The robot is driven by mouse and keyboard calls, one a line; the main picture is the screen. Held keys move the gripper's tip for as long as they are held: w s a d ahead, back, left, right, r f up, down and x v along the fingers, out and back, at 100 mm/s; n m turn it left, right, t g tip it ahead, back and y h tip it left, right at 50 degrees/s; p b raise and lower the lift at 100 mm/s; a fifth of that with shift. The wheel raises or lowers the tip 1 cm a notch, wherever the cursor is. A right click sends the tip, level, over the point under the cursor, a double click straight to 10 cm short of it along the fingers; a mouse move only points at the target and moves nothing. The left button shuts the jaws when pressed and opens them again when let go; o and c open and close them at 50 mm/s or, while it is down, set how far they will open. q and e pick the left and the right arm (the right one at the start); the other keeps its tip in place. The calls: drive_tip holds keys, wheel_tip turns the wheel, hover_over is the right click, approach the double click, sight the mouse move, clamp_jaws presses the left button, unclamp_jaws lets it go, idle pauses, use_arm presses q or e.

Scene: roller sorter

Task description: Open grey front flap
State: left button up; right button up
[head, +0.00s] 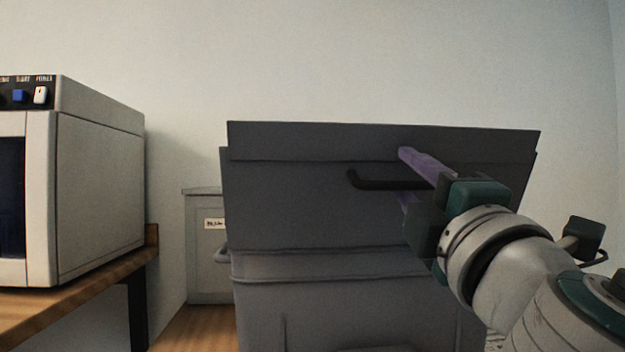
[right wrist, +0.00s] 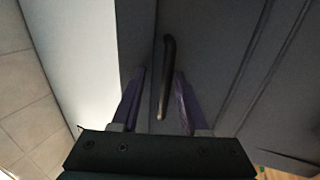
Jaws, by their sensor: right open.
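The grey front flap (head: 290,205) is the upper front panel of a dark grey bin and stands upright, closed as far as I can see. A black bar handle (head: 366,181) runs across it, and its right end is hidden behind my right gripper. My right gripper (head: 405,175) is at the handle, one purple finger above it and one below. In the right wrist view the handle (right wrist: 167,75) lies between the two open fingers (right wrist: 158,98), with gaps on both sides. My left gripper is not in view.
A white machine (head: 100,190) with a blue button stands on a wooden table (head: 90,295) at the left. A small grey cabinet (head: 207,265) with a label is behind the bin's left side. Wooden floor shows between table and bin.

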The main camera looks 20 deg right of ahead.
drive_tip(key=b+v, duration=0.2)
drive_tip(key=v, duration=0.8)
drive_tip(key=shift+c, duration=0.2)
